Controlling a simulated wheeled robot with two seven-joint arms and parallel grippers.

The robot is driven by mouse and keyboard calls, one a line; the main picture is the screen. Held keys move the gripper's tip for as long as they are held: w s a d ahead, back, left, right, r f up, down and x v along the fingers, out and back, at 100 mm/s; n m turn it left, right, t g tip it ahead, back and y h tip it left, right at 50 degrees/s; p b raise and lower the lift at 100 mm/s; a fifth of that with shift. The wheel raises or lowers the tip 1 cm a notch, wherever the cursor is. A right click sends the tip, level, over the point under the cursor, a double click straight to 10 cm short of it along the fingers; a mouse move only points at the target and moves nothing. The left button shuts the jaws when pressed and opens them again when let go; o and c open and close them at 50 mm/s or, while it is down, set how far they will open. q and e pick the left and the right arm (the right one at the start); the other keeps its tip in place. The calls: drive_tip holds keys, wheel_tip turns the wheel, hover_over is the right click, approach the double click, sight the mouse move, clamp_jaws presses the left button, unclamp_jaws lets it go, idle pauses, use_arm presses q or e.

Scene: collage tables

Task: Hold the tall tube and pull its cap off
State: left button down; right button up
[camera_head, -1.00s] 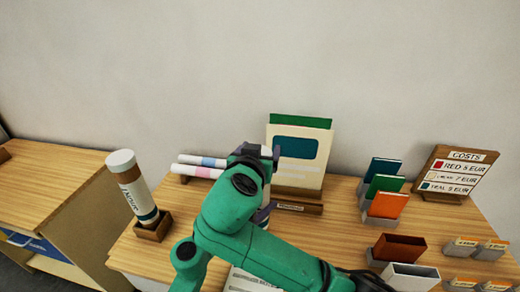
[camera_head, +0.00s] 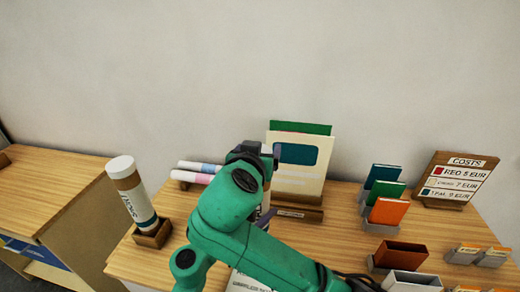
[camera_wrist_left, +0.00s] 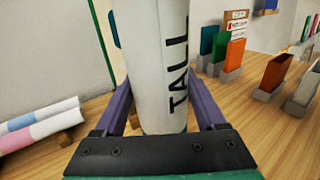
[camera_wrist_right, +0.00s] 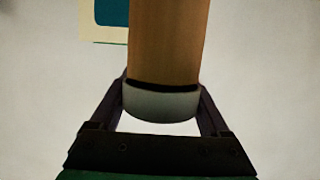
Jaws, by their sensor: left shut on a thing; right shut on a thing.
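The tall tube (camera_wrist_left: 160,50) is white with "TALL" in dark letters and stands between the fingers of my left gripper (camera_wrist_left: 158,86), which is shut on it. My right gripper (camera_wrist_right: 162,90) is shut on the cap. I cannot tell whether the dark line is an open gap.
A shorter-looking capped tube (camera_head: 132,196) leans in a wooden holder (camera_head: 152,234) at the left. Coloured cards (camera_head: 386,210), boxes (camera_head: 400,255) and a costs sign (camera_head: 456,178) are at the right.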

drive_tip(key=shift+r, duration=2)
use_arm(q)
unclamp_jaws()
